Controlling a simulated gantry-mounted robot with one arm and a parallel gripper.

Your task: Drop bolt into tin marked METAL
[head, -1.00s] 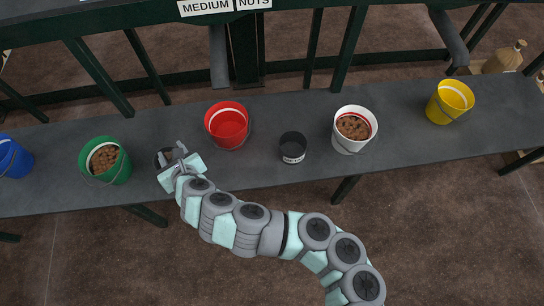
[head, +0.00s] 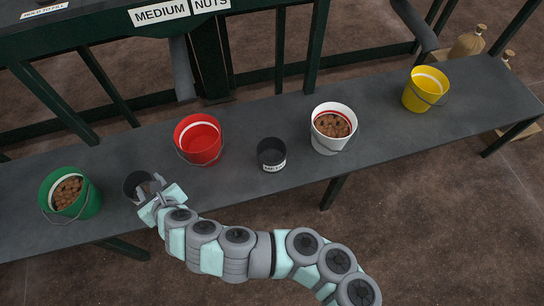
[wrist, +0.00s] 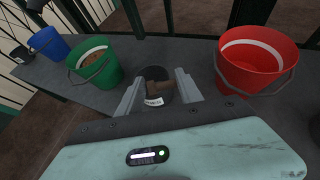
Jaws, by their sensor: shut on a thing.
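A small dark tin (head: 135,184) stands on the grey bench between the green and red buckets. In the wrist view this tin (wrist: 153,91) has a pale label too small to read and brown pieces inside. My gripper (head: 152,190) is at its near right side in the head view. In the wrist view my gripper (wrist: 157,78) has its fingers on both sides of the tin, shut on it as far as I can see. A second dark tin (head: 271,150), with a pale unreadable label, stands right of the red bucket. I cannot make out a bolt.
Along the bench (head: 235,120) stand a green bucket (head: 84,205) with brown contents, a red bucket (head: 198,137), a white bucket (head: 330,139) with brown contents and a yellow bucket (head: 425,95). A blue bucket (wrist: 49,41) shows at far left. Dark frame posts stand behind.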

